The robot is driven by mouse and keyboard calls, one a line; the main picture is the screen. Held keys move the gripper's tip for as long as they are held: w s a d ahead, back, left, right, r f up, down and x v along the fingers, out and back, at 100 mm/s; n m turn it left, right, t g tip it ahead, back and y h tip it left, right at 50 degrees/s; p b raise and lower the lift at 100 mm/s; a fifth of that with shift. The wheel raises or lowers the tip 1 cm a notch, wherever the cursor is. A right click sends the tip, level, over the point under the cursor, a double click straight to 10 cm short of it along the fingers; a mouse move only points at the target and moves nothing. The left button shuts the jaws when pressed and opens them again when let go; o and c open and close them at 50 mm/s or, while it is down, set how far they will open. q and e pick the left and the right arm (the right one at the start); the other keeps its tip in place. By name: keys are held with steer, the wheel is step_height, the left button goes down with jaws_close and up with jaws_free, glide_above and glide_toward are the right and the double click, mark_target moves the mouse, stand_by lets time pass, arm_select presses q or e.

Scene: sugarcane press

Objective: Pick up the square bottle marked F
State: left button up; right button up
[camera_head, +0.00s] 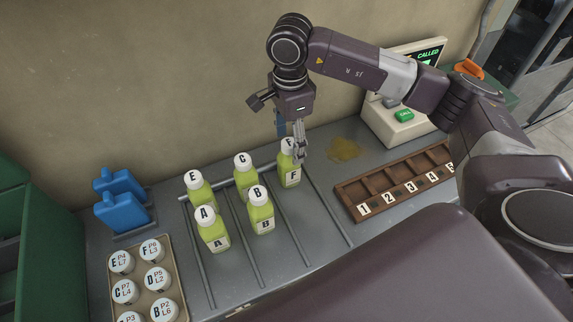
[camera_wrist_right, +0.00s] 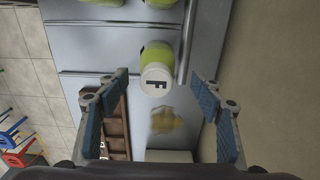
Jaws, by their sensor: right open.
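The square bottle marked F (camera_head: 290,176) stands upright on the grey counter at the right end of the back row. It is yellow-green with a white cap, and part of its cap is hidden by my right gripper (camera_head: 299,147). My right gripper is open, just above and beside the bottle's cap. In the right wrist view the F cap (camera_wrist_right: 157,86) lies between and beyond the two blue-padded fingers (camera_wrist_right: 160,110), not touching either one that I can see. My left gripper is not in view.
Bottles E (camera_head: 200,188), C (camera_head: 244,175), A (camera_head: 212,232) and B (camera_head: 261,212) stand left of F between metal rails. A numbered wooden rack (camera_head: 347,190), a call box (camera_head: 397,120) and a brown spill (camera_head: 343,149) are to the right. A tray (camera_head: 180,273) of round lids is front left.

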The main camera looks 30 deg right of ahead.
mark_target(289, 159)
steer(key=shift+s+f+p, duration=0.3)
steer(key=shift+s+f, duration=0.05)
steer(key=shift+f, duration=0.45)
step_height(289, 159, down, 5)
steer(key=shift+w+a+f+p, duration=0.1)
steer(key=shift+w+a+p, duration=0.05)
steer(key=shift+p, duration=0.75)
steer(key=c, duration=1.4)
steer(key=shift+c, duration=0.6)
steer(key=shift+r, duration=0.25)
